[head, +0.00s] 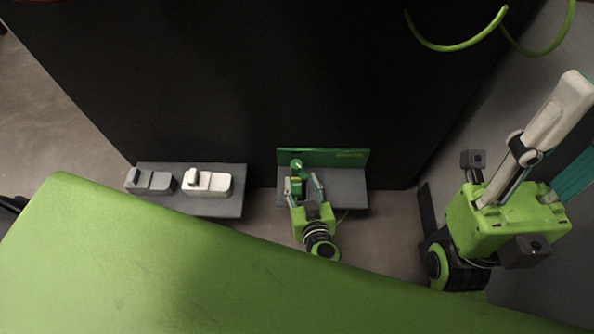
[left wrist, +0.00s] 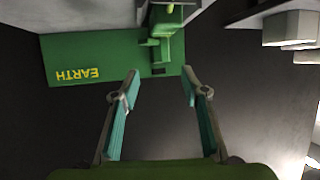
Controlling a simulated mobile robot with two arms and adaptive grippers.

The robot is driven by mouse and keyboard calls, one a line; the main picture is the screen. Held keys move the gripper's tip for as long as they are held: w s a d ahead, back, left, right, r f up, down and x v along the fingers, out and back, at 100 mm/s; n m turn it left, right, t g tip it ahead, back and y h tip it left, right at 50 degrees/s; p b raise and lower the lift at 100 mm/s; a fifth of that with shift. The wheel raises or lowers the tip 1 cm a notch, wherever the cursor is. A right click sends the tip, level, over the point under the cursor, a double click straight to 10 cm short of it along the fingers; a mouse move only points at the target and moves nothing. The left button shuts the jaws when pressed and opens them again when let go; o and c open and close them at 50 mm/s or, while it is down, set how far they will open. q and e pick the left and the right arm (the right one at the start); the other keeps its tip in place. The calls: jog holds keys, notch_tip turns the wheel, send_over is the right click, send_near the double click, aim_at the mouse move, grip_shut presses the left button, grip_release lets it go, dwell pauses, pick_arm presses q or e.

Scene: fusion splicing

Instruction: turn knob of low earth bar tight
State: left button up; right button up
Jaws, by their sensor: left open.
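The green earth bar assembly (head: 297,165) stands at the green back plate (head: 345,156) on a grey shelf; a rounded green part, perhaps the knob, shows at its top. In the left wrist view the plate (left wrist: 100,65) reads "EARTH" upside down, and a green bracket (left wrist: 165,45) stands out from it. My left gripper (head: 303,180) is open, its fingers either side of the green parts in the head view. In the left wrist view its fingertips (left wrist: 161,76) are apart with nothing clearly between them. My right gripper (head: 510,205) is raised at the right, its jaw opening unclear.
A grey shelf (head: 215,209) to the left carries a grey block (head: 150,182) and a white block (head: 208,182). A black cabinet wall (head: 230,80) rises behind. A green cable (head: 450,47) loops at the top right. Bare floor (head: 385,230) lies between the grippers.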

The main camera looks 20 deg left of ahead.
aim_at(297, 168)
pick_arm(q)
jog(key=b+x, duration=0.2)
jog(key=x, duration=0.5)
jog(key=shift+r, duration=0.1)
jog(key=c, duration=1.1)
